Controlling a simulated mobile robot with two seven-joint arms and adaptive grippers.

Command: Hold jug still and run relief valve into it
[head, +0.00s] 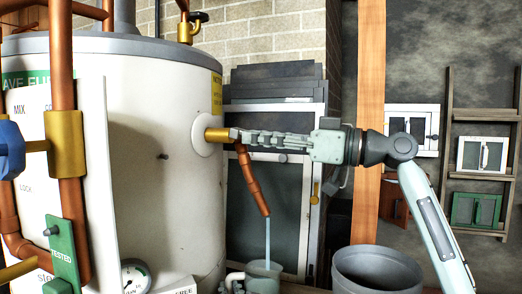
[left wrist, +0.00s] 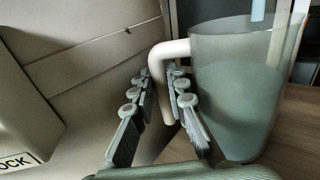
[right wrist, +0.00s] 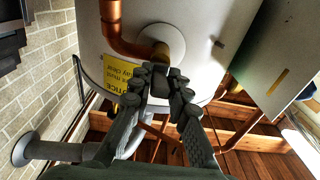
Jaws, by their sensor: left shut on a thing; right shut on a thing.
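The relief valve (head: 215,134) is a brass fitting on the side of the white tank (head: 150,190). My right gripper (head: 236,135) is shut on its outer end, which shows in the right wrist view (right wrist: 162,48) mostly behind the fingers. A copper discharge pipe (head: 252,180) slants down from the valve. A stream of water (head: 267,240) falls from it into the clear jug (head: 265,283). In the left wrist view the jug (left wrist: 235,115) is upright and well over half full. My left gripper (left wrist: 160,82) is shut on its pale handle (left wrist: 170,48).
A grey bin (head: 378,270) stands right of the jug, below my right arm. Copper pipes (head: 62,110), a blue knob (head: 10,150) and a gauge (head: 135,275) crowd the left. A timber post (head: 368,110) and a glazed door (head: 270,200) stand behind.

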